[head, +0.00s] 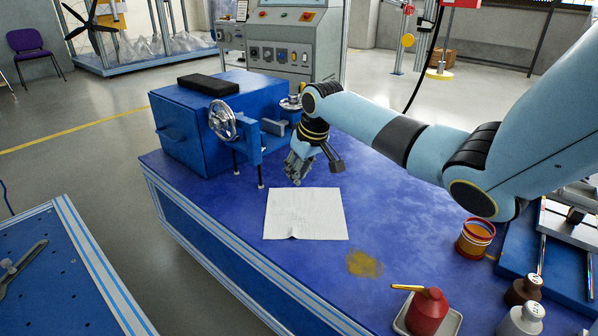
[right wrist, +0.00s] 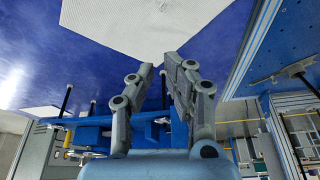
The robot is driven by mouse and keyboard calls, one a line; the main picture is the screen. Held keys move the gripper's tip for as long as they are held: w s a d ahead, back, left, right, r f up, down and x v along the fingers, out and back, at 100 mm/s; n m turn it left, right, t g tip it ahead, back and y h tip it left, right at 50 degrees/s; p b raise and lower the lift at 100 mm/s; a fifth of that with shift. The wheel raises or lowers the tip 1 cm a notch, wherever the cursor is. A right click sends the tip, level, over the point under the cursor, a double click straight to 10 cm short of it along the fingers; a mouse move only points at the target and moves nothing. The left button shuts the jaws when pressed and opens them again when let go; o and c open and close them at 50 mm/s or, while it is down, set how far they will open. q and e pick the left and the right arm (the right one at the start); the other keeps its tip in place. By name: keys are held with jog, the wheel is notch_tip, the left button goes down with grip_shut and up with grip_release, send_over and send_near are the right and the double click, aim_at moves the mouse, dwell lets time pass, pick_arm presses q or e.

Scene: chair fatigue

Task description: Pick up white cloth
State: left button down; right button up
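The white cloth (head: 306,214) lies flat on the blue table, with a small crease at its front edge. It also shows at the top of the right wrist view (right wrist: 145,22), beyond the fingertips. My right gripper (head: 298,178) points down just behind the cloth's back edge in the head view. In the right wrist view, the right gripper's fingers (right wrist: 159,66) lean towards each other with a narrow gap between the tips and nothing between them. Whether the tips touch the table cannot be told. My left gripper is out of view.
A blue box with a handwheel (head: 222,121) stands behind the cloth at left. A yellow stain (head: 364,263) marks the blue table (head: 405,220). An orange tin (head: 475,238), a red can (head: 427,312) and weights (head: 524,290) stand at right. The table left of the cloth is clear.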

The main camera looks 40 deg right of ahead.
jog(key=o, duration=1.2)
jog(key=n+g+b, duration=0.4)
jog(key=n+b, duration=1)
jog(key=n, duration=0.3)
send_over(304, 214)
notch_tip(304, 214, down, 7)
jog(key=shift+f, duration=0.15)
notch_tip(304, 214, down, 3)
jog(key=b, duration=0.3)
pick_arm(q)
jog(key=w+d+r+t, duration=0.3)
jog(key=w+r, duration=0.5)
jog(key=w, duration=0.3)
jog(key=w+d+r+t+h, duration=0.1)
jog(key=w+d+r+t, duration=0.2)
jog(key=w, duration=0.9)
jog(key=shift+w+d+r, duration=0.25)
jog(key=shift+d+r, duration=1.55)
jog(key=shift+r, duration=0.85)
pick_arm(e)
jog(key=shift+f, duration=1)
